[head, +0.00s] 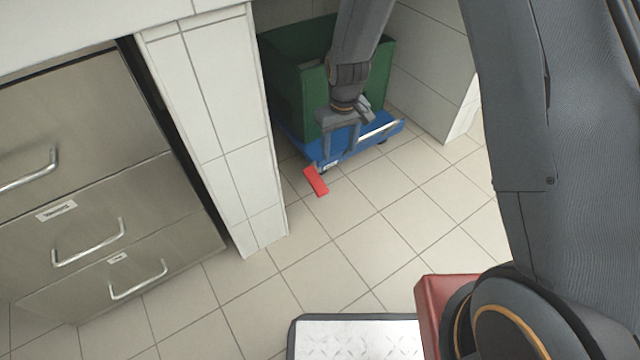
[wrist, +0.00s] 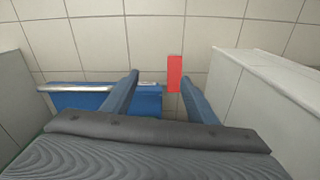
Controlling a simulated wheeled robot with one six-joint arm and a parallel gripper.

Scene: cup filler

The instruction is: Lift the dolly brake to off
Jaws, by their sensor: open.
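The red brake pedal (head: 316,181) sticks out from the front left corner of the blue dolly (head: 385,134), low over the tiled floor. In the wrist view the red pedal (wrist: 174,73) shows between the fingertips, nearer the right finger. My gripper (head: 341,150) is open and empty, pointing down in front of the dolly. In the wrist view my gripper (wrist: 158,76) has its fingers spread, with the blue dolly (wrist: 75,101) to the left. I cannot tell the gap in height between fingertips and pedal, and I see no contact.
A green bin (head: 285,75) stands on the dolly in a tiled bay. A tiled pillar (head: 215,130) stands close left of the pedal, and its pale wall (wrist: 265,80) shows at right in the wrist view. Steel drawers (head: 90,190) are at left.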

